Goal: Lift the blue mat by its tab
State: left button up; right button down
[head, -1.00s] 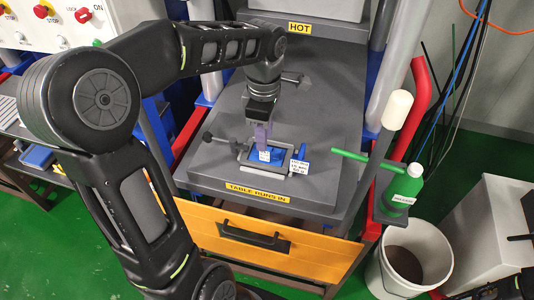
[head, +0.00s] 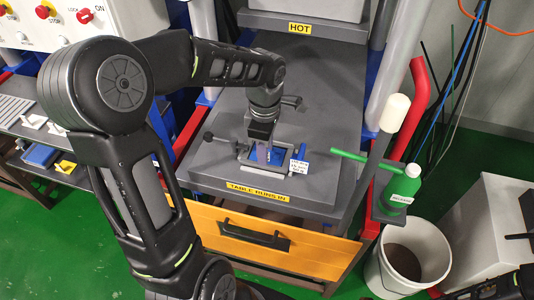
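The blue mat (head: 275,154) lies in a small grey metal frame on the dark grey press table. Only part of it shows, as my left gripper covers much of it. My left gripper (head: 262,157) points down into the frame, with its fingertips at the mat. The fingers are too small and too hidden to tell whether they are open or shut on anything. A blue piece with a white printed label (head: 299,167) stands at the frame's right end. I cannot make out the mat's tab. My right gripper is not in view.
Handles with dark knobs stick out from the frame. The table (head: 320,110) is clear around it, with a HOT sign (head: 300,29) behind. A green bottle (head: 402,186) and green bar stand at right, above a white bucket (head: 408,258). An orange drawer (head: 320,254) is below.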

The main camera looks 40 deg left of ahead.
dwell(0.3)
pick_arm(q)
grip_shut()
dwell(0.5)
